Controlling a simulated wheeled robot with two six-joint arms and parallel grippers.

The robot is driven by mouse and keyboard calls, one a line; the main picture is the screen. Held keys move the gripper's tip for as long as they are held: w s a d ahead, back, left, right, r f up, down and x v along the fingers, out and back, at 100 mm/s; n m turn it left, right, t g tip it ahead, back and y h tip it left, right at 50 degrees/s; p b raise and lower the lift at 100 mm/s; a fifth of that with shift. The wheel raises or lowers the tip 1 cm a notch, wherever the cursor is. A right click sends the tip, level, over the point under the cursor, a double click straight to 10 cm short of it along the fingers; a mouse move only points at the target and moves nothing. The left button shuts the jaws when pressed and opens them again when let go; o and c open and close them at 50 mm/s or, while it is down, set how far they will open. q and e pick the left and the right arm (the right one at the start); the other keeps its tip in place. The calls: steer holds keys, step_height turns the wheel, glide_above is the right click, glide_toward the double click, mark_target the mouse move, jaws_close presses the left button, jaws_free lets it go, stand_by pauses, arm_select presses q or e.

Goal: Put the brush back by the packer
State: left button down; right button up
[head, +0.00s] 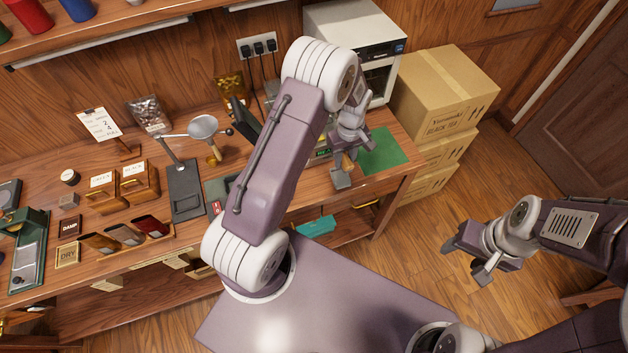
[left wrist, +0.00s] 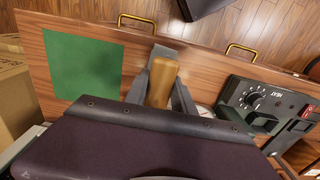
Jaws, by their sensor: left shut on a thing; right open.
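My left gripper (head: 344,172) is shut on a tan wooden handle, which I take to be the brush (left wrist: 162,78). In the left wrist view the handle stands between the two grey fingers; its bristles are not visible. The gripper is over the right part of the wooden bench, beside the green mat (head: 384,151). I cannot tell for sure which device is the packer. My right gripper (head: 470,262) is open and empty above the floor.
A white oven-like machine (head: 350,35) stands at the back of the bench, with stacked cartons (head: 440,90) to its right. My left arm hides part of the bench middle. A black stand with a lever (head: 185,190) and wooden boxes (head: 138,185) are further left. The green mat is bare.

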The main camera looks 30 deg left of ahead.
arm_select(q)
steer(key=p, duration=0.2)
glide_toward(314, 183)
steer(key=w+d, duration=0.1)
steer(key=d, duration=0.2)
steer(key=a+f, duration=0.2)
steer(key=shift+s+a, duration=0.3)
steer(key=shift+s, duration=0.05)
steer(key=shift+a+f, duration=0.15)
steer(key=shift+f, duration=0.25)
steer(key=shift+s+f+p, duration=0.15)
steer(key=shift+f+p, duration=0.1)
steer(key=shift+p, duration=0.2)
step_height(314, 183, down, 3)
steer(key=shift+s+r+p, duration=0.15)
steer(key=shift+r+p, duration=0.05)
steer(key=shift+p, duration=0.3)
steer(key=shift+a+f, duration=0.1)
steer(key=shift+f, duration=0.25)
steer(key=shift+w+f, duration=0.1)
steer(key=shift+w, duration=0.1)
steer(key=shift+f, duration=0.2)
steer(key=c, duration=1.1)
jaws_free()
steer(key=shift+s+r, duration=0.1)
arm_select(e)
steer(key=r, duration=0.4)
steer(key=shift+s+a+r, duration=0.15)
steer(key=shift+s+r, duration=0.05)
steer(key=shift+r, duration=0.05)
